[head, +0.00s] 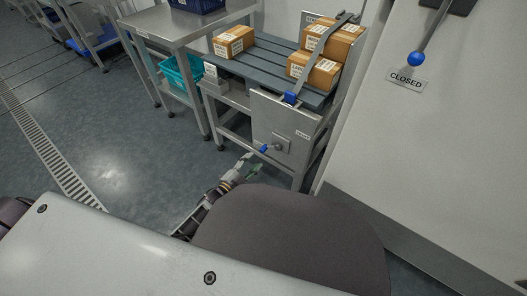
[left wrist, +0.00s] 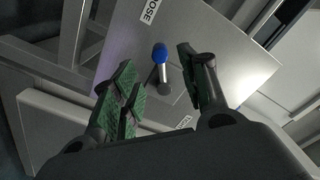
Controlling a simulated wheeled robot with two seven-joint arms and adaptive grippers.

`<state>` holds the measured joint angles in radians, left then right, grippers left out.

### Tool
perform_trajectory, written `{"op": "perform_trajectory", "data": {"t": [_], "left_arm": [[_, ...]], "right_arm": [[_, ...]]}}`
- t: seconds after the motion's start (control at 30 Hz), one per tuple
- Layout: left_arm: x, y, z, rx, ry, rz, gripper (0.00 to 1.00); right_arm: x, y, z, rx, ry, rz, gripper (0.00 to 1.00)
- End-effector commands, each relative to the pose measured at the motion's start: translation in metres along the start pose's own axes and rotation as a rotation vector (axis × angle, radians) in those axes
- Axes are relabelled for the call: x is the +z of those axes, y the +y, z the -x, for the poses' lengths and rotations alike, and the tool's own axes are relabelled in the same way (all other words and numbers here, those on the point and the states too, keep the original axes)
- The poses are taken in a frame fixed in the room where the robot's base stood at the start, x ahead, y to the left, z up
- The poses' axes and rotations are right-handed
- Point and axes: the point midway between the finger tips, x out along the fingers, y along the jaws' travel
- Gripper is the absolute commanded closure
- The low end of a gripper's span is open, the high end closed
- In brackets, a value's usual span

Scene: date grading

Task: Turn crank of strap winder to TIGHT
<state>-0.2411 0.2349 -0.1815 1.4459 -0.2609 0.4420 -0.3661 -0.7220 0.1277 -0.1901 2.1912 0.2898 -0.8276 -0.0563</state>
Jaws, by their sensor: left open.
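The strap winder's metal plate (head: 265,112) is on the front of the slatted bench. Its crank has a blue knob (head: 264,149) pointing left of the hub (head: 281,143). In the left wrist view the blue knob (left wrist: 159,52) stands above the hub (left wrist: 165,88), and a partly cut-off label ending in "OSE" (left wrist: 149,10) lies beyond it. My left gripper (head: 252,165) is just below and left of the knob in the head view. In the left wrist view its green-padded fingers (left wrist: 156,64) are open, one on each side of the knob, with visible gaps. My right gripper is not in view.
Several cardboard boxes (head: 235,41) sit on the slatted bench top (head: 262,59). A grey strap (head: 318,52) with a blue buckle (head: 290,98) runs over some of them. A steel table (head: 180,22) stands left. A blue-knobbed lever (head: 416,59) is on the right wall above a CLOSED label (head: 406,81).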

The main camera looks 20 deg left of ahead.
Motion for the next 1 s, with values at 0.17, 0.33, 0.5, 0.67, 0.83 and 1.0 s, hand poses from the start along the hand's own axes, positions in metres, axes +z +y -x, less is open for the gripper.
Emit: {"op": "perform_trajectory", "data": {"t": [0.17,0.33,0.5,0.67,0.83,1.0], "left_arm": [[0.001,0.000,-0.020,-0.002,0.002,-0.001,0.56],[0.001,0.001,-0.037,0.000,0.002,-0.002,0.56],[0.001,0.000,-0.054,-0.001,0.001,-0.002,0.56],[0.001,0.001,-0.069,0.000,0.001,-0.001,0.56],[0.000,0.001,-0.081,0.000,0.001,-0.001,0.56],[0.000,0.000,-0.087,0.000,0.001,-0.001,0.56]], "right_arm": [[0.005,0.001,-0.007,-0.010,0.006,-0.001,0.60],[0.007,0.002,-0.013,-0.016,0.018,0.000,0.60],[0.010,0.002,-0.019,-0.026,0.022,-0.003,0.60],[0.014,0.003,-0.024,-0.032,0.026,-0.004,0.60],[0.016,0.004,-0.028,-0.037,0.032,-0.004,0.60],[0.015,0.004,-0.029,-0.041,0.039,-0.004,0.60]]}}
